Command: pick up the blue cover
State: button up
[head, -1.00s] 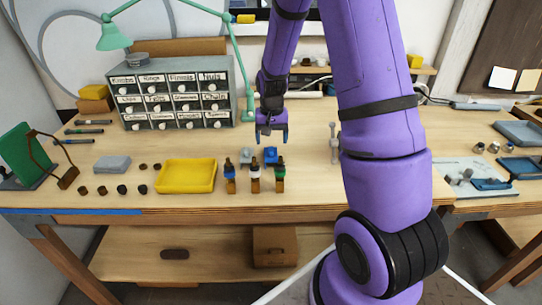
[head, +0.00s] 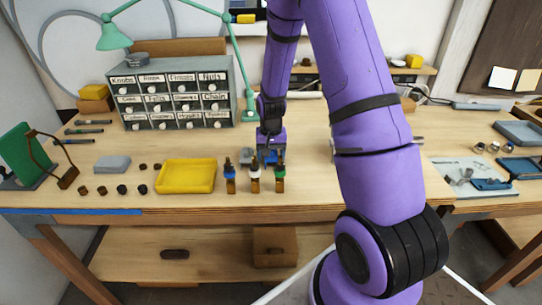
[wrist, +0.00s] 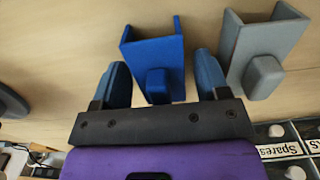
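The blue cover (wrist: 152,52), a channel-shaped piece with a raised block on it, lies on the workbench in the wrist view. My gripper (wrist: 162,80) is open, one finger on each side of the cover's block, with gaps visible; I cannot tell its height above the cover. In the head view my gripper (head: 270,153) is over the bench behind the row of small coloured parts, and it mostly hides the blue cover. A similar grey cover (wrist: 263,48) lies beside the blue one, just outside one finger; it also shows in the head view (head: 246,157).
Three small upright parts with blue (head: 230,174), white (head: 255,173) and green (head: 280,174) bands stand in front of the covers. A yellow tray (head: 186,177) is to the left. A labelled drawer cabinet (head: 176,94) and a green lamp (head: 114,37) stand behind.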

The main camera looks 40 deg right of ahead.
jog(key=c, duration=0.8)
jog(key=shift+r, duration=0.1)
